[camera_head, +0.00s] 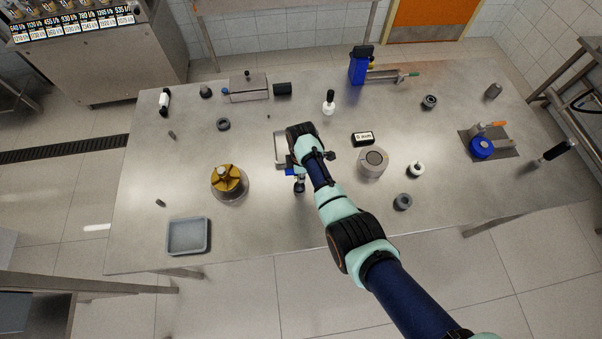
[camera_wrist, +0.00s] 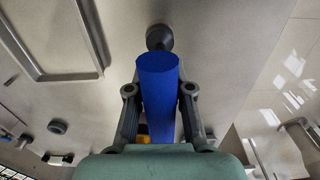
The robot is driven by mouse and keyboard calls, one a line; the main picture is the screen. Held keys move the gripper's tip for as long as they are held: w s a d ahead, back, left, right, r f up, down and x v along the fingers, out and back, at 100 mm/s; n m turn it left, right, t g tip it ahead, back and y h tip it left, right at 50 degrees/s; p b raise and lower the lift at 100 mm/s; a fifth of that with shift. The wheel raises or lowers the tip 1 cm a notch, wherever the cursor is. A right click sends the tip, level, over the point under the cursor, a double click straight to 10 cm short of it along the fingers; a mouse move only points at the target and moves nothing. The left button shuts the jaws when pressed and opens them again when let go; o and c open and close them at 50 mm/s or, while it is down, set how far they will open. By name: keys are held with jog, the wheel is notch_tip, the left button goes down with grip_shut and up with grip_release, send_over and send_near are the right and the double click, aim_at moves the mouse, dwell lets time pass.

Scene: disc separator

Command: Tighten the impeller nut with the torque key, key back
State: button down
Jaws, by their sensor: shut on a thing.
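My gripper (camera_head: 296,172) is over the middle of the table. In the wrist view its two fingers (camera_wrist: 160,95) are shut on a thick blue handle (camera_wrist: 158,72), likely the torque key; a bit of blue (camera_head: 290,171) shows in the head view. A dark round end (camera_wrist: 159,37) shows beyond the handle; I cannot tell if it is joined to it. The brass-coloured impeller (camera_head: 227,177) stands on a round metal base to the left of my gripper, apart from it. I cannot make out its nut clearly.
A pale rectangular tray (camera_head: 279,150) lies beside my gripper. A grey tray (camera_head: 188,250) is at the front left. A round metal part (camera_head: 373,163), a white ring (camera_head: 416,169) and a black box (camera_head: 363,139) stand to the right. Bare table lies between gripper and impeller.

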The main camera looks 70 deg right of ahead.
jog(key=shift+f+b, duration=0.35)
jog(key=shift+f, duration=0.1)
jog(key=shift+f+b, duration=0.55)
jog(key=shift+f, duration=0.1)
jog(key=c, duration=1)
grip_release()
jog(key=shift+o, duration=0.2)
notch_tip(320, 180, up, 12)
jog(key=shift+r, duration=0.1)
notch_tip(320, 180, up, 4)
jog(key=p, duration=0.5)
